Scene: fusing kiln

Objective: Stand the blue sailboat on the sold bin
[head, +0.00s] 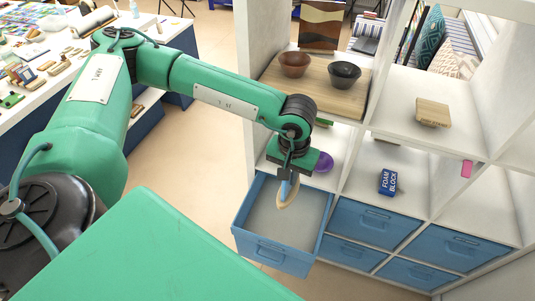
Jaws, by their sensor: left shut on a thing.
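My left gripper (290,175) points down, shut on a small blue and cream piece (288,193) that looks like the blue sailboat. Its upper part is hidden by the fingers. The gripper holds it over a pulled-out blue bin (272,256) at the lower left of the shelf unit. The bin's grey inside looks empty. I see no readable "sold" label on it. In this view I cannot tell how far the piece is above the bin floor. My right gripper is not in view.
Other blue bins (374,222) sit shut to the right. A purple ball (323,162) is on the shelf behind the gripper. A cluttered table (60,75) stands at left.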

